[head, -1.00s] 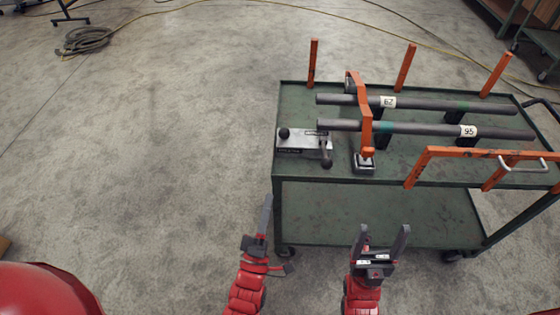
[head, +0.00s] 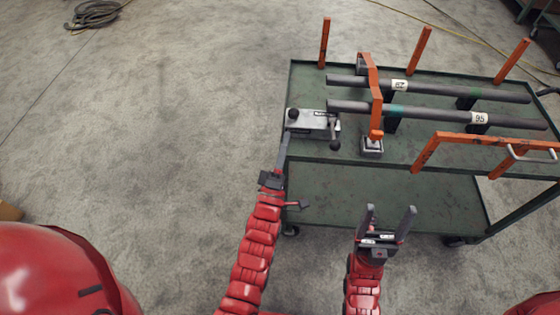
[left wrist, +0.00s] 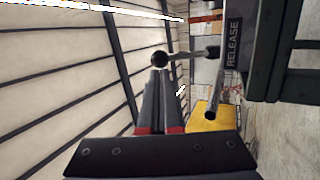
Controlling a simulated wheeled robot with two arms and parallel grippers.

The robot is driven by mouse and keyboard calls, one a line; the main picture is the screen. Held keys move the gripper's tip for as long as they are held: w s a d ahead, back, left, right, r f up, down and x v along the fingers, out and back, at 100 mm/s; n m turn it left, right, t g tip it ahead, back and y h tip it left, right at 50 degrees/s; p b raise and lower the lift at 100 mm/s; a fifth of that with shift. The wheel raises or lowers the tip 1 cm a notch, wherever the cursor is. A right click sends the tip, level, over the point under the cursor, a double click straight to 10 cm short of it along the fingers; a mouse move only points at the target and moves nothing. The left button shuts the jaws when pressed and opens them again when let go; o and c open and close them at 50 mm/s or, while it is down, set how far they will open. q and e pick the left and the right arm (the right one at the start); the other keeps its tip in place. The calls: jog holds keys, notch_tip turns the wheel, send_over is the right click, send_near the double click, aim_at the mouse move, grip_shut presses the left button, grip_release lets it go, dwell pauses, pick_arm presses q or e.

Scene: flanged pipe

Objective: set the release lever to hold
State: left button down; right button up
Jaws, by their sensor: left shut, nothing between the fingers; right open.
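A pale metal lever plate (head: 312,121) sits at the near left corner of the green cart. One black ball knob (head: 292,114) is at its left end; a second knob (head: 335,146) on a short arm hangs at its right, near side. My left gripper (head: 286,140) is shut and empty, its tips at the cart's near left edge, just short of the left knob. In the left wrist view a black knob (left wrist: 159,60) on a rod is just beyond the shut fingers (left wrist: 160,78), and a RELEASE label (left wrist: 233,44) shows at right. My right gripper (head: 390,215) is open and empty in front of the cart.
Two grey pipes (head: 430,88) lie on the cart (head: 350,172), under an orange clamp arm (head: 375,85) beside the plate. Orange posts (head: 324,42) stand at the back and an orange rail (head: 490,140) at the near right.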

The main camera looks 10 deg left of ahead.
aim_at(290, 112)
pick_arm(q)
jog(key=x, duration=0.3)
jog(key=shift+w, duration=0.2)
jog(key=shift+r, duration=0.1)
jog(key=shift+w+r+p, duration=0.1)
jog(key=shift+r+p, duration=0.25)
jog(key=shift+p, duration=0.25)
jog(key=r+g+p, duration=0.1)
jog(key=w+r+g+p, duration=0.1)
jog(key=p, duration=0.1)
jog(key=w+r+g+p, duration=0.1)
jog(key=p, duration=0.1)
jog(key=shift+r+n+g, duration=0.3)
jog(key=shift+r+n, duration=0.1)
jog(key=w+r+n+g+y+p, duration=0.1)
jog(key=w+r+g+p, duration=0.2)
jog(key=w+g+p, duration=0.5)
jog(key=shift+w+a+g+p, duration=0.2)
jog(key=shift+g+p, duration=0.2)
jog(key=shift+p, duration=0.55)
